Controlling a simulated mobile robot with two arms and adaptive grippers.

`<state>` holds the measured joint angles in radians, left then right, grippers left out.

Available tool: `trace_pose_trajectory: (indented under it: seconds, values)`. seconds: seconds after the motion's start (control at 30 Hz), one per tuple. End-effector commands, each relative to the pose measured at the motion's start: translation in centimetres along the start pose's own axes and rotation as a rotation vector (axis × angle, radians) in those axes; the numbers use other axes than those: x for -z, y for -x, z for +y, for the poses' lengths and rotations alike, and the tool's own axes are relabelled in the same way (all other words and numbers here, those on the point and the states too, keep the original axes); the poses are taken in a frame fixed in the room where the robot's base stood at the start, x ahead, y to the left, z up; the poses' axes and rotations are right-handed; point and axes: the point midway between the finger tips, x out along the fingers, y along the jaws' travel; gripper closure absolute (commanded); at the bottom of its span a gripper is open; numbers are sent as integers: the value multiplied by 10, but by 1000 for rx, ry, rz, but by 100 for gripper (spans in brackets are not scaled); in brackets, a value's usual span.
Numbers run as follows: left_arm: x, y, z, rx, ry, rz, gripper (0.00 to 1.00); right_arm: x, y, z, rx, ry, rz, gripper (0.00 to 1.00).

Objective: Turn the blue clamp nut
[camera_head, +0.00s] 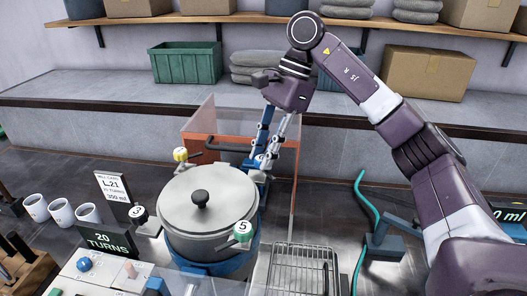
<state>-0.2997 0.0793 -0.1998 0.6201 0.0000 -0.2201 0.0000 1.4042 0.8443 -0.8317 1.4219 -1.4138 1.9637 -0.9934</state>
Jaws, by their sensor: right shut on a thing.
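A grey lidded pot (209,204) with a black knob stands in the middle of the bench. Coloured, numbered clamp nuts sit around its rim: a yellow one (180,154) at back left, a dark one (138,212) marked 3 at left, a green one (243,231) marked 5 at front right. My right gripper (264,166) reaches down from above to the pot's back right rim. Its fingers are shut around a clamp there. The blue clamp nut is mostly hidden by the fingers, and its edges cannot be made out. My left gripper is not in view.
An orange-framed clear screen (237,116) stands close behind the pot and gripper. A wire rack (300,272) lies at front right. White mugs (61,212), a card (113,188) and a "20 TURNS" sign (102,243) stand left. A green hose (362,219) lies right.

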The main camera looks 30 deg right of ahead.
Motion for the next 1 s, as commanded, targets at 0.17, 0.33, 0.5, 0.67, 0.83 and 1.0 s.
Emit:
trace_pose_trajectory:
  seconds: [0.17,0.33,0.5,0.67,0.83,1.0]
  values:
    - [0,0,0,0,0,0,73,0,1,0,4,-1,0,100]
    - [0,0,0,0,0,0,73,0,1,0,3,-1,0,64]
    - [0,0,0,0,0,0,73,0,1,0,2,-1,0,60]
    - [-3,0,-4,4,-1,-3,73,0,2,0,2,-1,0,60]
    - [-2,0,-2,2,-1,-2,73,-1,19,-1,4,-1,-1,60]
    - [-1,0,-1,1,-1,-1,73,0,43,-1,6,-1,1,60]
